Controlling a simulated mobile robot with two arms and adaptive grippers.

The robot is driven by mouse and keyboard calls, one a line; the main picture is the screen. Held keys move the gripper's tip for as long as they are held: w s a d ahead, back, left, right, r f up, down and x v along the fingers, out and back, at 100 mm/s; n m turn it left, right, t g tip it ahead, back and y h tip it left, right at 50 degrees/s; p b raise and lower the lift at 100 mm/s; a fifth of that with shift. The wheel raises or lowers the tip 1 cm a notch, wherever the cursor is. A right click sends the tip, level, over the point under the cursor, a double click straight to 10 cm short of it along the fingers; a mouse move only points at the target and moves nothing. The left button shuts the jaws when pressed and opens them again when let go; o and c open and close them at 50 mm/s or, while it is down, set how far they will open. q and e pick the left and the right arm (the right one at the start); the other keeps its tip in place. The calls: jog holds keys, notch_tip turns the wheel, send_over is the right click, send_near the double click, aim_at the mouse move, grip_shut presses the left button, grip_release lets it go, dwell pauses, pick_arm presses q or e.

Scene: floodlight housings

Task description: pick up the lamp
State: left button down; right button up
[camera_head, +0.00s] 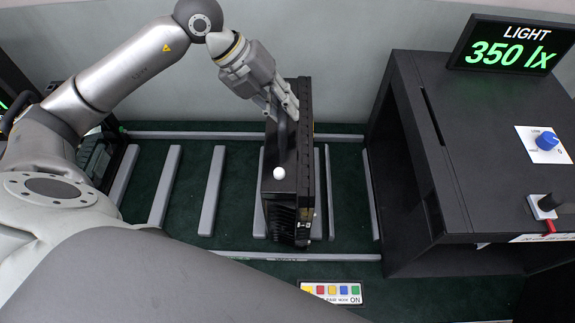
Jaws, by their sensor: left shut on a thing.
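The lamp (290,195) is a black, box-shaped floodlight housing with a ribbed lower end and a white knob on its side. It stands on the grey slatted rack in the middle of the view. My left gripper (283,118) reaches in from the upper left and is shut on the lamp at its dark handle near the top end. The fingers partly hide the handle. I cannot tell whether the lamp is clear of the slats. My right gripper is not in view.
A black cabinet (405,150) stands close on the right, with a "LIGHT 350 lx" display (510,48), a blue knob (546,140) and a small switch (543,206). A colored button panel (332,292) lies in front. Slats (212,190) to the left are empty.

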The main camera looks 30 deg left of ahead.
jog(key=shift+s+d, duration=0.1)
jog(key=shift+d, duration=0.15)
pick_arm(q)
jog(key=shift+w+r, duration=0.15)
jog(key=shift+r, duration=0.1)
